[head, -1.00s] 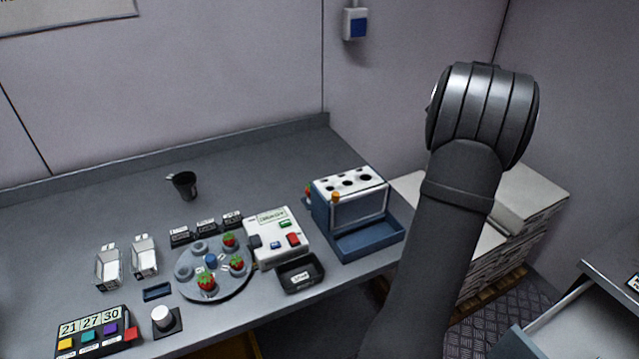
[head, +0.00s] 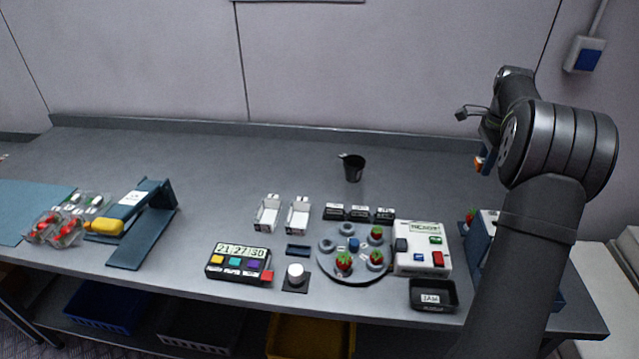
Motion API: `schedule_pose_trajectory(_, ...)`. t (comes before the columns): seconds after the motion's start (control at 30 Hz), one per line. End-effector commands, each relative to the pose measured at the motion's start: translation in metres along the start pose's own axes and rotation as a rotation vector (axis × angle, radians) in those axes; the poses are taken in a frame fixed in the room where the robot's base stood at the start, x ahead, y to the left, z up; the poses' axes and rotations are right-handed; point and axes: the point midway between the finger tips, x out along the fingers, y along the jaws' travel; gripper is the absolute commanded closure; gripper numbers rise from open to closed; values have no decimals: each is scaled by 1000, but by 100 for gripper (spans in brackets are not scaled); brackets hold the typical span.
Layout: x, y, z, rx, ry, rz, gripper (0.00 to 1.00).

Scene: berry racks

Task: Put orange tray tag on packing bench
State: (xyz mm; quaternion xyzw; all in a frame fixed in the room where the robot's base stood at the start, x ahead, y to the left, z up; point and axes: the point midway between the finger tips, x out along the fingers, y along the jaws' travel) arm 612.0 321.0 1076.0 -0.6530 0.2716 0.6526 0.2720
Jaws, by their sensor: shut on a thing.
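My gripper (head: 482,160) hangs in the air at the right, above the bench's back right, partly hidden by my own wrist. A small orange piece (head: 480,164) shows at its fingertips, and the jaws are shut on it. It appears to be the orange tray tag, but its shape is too small and covered to make out. The long grey bench (head: 225,175) runs across the view. No label shows whether this is the packing bench.
A black cup (head: 354,168) stands mid-bench. A round grey carousel with strawberries (head: 335,270), a white control box (head: 422,262), a black tray (head: 433,295) and a button panel (head: 238,263) line the front. A blue ramp (head: 140,240) stands left. The back left is clear.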

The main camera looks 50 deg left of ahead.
Motion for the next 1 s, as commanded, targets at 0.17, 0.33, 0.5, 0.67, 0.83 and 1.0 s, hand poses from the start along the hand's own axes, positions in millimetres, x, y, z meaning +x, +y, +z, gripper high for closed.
schedule_pose_trajectory(0.17, 25, 0, 3, -5, -1, 3, 95)
schedule_pose_trajectory(0.33, 46, -1, 3, -4, 0, 2, 95)
schedule_pose_trajectory(0.5, 51, -1, 3, -4, 0, 1, 95)
schedule_pose_trajectory(0.67, 59, -10, 14, -7, -1, 2, 95)
schedule_pose_trajectory(0.83, 82, -33, 42, -8, 0, 2, 95)
schedule_pose_trajectory(1.0, 104, -57, 71, -7, 0, 1, 95)
